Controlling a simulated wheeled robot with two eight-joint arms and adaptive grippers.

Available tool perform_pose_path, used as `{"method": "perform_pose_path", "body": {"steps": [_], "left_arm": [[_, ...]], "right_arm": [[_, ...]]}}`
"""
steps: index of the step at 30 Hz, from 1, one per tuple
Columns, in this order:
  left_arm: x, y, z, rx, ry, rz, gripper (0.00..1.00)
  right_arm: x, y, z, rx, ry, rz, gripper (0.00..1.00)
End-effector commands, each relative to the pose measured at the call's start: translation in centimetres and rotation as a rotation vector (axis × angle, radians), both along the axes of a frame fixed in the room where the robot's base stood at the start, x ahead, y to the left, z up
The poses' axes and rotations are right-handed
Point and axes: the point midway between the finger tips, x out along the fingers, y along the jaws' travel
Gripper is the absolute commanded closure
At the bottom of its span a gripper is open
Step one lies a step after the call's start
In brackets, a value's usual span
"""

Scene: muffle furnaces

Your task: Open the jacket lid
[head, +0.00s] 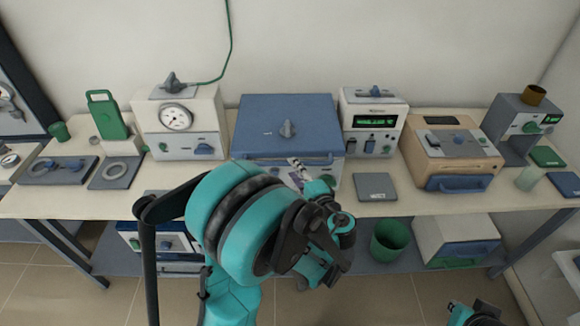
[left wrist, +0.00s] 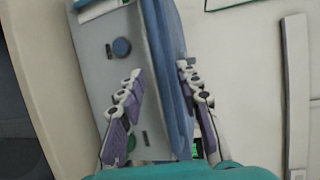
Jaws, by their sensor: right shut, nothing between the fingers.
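The jacket lid is the blue lid (head: 262,116) on the wide box at the middle of the bench. My left gripper (head: 302,174) is at the lid's front edge. In the left wrist view my left gripper (left wrist: 160,105) is open, its purple-padded fingers on either side of the blue lid edge (left wrist: 168,60). Contact cannot be told. My left arm hides part of the box front. My right gripper (head: 475,315) shows only partly at the bottom edge, low and away from the bench.
A white unit with a dial (head: 176,118) stands left of the box. A unit with a green display (head: 374,122) stands close on its right. A grey plate (head: 376,187) lies in front of that. A tan box (head: 450,155) is further right. A green bin (head: 390,240) is below.

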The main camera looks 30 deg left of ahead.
Motion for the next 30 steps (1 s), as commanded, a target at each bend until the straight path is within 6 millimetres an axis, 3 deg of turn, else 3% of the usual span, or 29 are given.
{"method": "perform_pose_path", "body": {"steps": [7,18,19,23,30], "left_arm": [[2.1,3.0,-0.8,-0.002,0.0,0.002,0.66],[2.6,3.6,-0.8,-0.002,0.0,-0.001,0.66],[2.6,3.6,-0.8,-0.002,0.0,-0.001,0.68],[2.6,3.6,-0.9,-0.002,0.0,-0.001,1.0],[2.6,3.6,-0.8,-0.003,0.001,-0.001,1.0]], "right_arm": [[0.0,0.0,-1.1,0.0,0.0,0.0,1.0],[0.0,0.0,-1.1,0.0,0.0,0.0,1.0],[0.0,0.0,-1.1,0.0,0.0,0.0,1.0],[0.0,0.0,-1.1,0.0,0.0,0.0,1.0],[0.0,0.0,-1.0,0.0,0.0,0.0,1.0]]}}
